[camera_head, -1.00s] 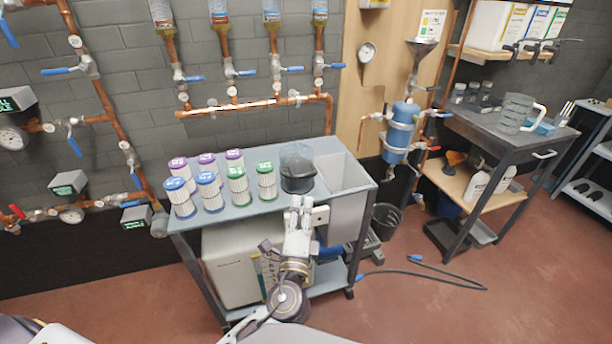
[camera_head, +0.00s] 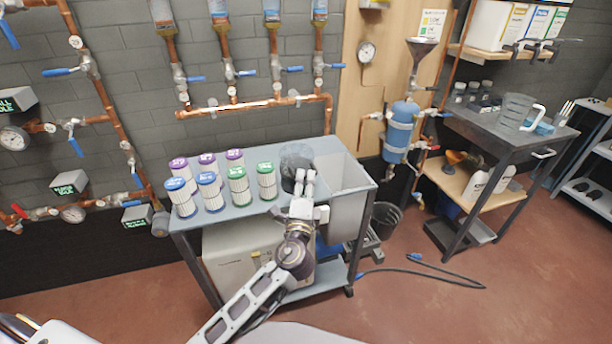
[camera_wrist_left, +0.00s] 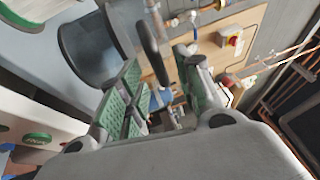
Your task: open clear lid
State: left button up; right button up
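A dark round container with a see-through smoky top, which looks like the clear lid (camera_head: 296,153), stands on the grey cart's top, left of its bin. My left gripper (camera_head: 304,178) is in front of it and hides much of the dark lower part. In the left wrist view, a dark rounded vessel (camera_wrist_left: 92,45) is at upper left with a dark bar-like handle (camera_wrist_left: 152,48) beside it. My left gripper's green-padded fingers (camera_wrist_left: 160,90) are apart, with the handle showing between and beyond them. Contact is not clear. My right gripper is not in view.
Several filter cartridges with purple, blue and green tops (camera_head: 209,186) stand left of the container. A pale open bin (camera_head: 343,186) forms the cart's right end. Copper pipes with valves (camera_head: 232,105) run along the wall behind.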

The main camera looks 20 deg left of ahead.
aim_at(306, 176)
pick_arm(q)
jog(key=shift+x, duration=1.55)
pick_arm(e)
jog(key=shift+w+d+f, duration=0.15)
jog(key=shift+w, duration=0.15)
pick_arm(q)
jog(key=c, duration=0.6)
grip_shut()
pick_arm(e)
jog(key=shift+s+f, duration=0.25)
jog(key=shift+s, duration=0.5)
